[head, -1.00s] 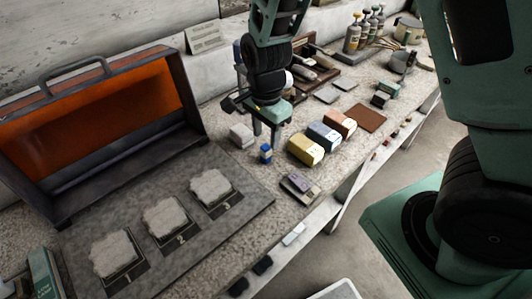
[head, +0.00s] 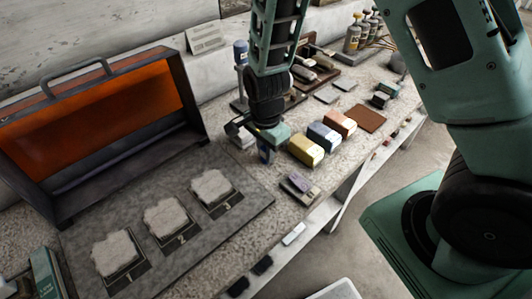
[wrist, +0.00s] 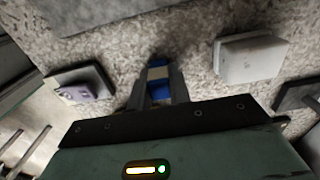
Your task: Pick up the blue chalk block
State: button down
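The blue chalk block is small, with a pale band around it. In the wrist view the blue chalk block (wrist: 158,74) stands between my two fingers, which flank it closely on both sides with no clear gap. My gripper (wrist: 158,88) looks shut on it. In the head view my gripper (head: 265,152) points down at the worktop, left of the yellow block, and its fingers hide most of the blue chalk block. The block appears to be at worktop level; I see no clear lift.
Yellow (head: 306,149), grey-blue (head: 325,136) and orange-brown (head: 341,123) blocks stand close on the right. A pale block (wrist: 249,58) and a purple piece on a dark pad (wrist: 78,91) flank my gripper. A numbered board (head: 100,222) with plaster slabs lies left, before an open case (head: 186,88).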

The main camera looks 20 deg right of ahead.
jog(key=shift+r, duration=0.1)
notch_tip(320, 180, up, 10)
jog(key=shift+f, duration=0.1)
dwell(0.4)
dwell(0.4)
